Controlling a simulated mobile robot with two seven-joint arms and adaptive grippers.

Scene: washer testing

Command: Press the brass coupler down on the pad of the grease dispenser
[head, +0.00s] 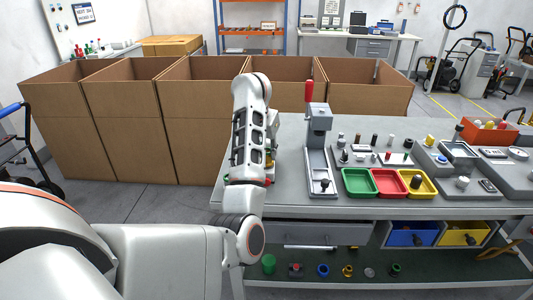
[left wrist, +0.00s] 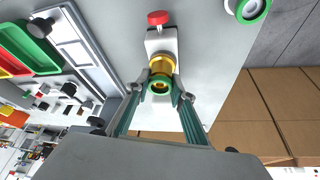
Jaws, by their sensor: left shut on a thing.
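My left gripper (left wrist: 160,92) is shut on the brass coupler (left wrist: 162,63). The coupler shows as a yellow metal ring between the fingertips, with a green ring (left wrist: 159,85) at its near end. Behind it is a light grey device with a red knob (left wrist: 158,18), which seems to be the grease dispenser (left wrist: 154,44). The coupler is over this device; whether it touches the pad is hidden. In the head view my left arm hides most of the dispenser and the gripper. My right gripper is not in view.
A grey press with a red handle (head: 309,91) stands right of my arm. Green (head: 345,192), red (head: 404,193) and yellow trays lie beside it. A white part with a green ring (left wrist: 247,8) is near the dispenser. Tall cardboard boxes (head: 130,125) stand at the left and behind.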

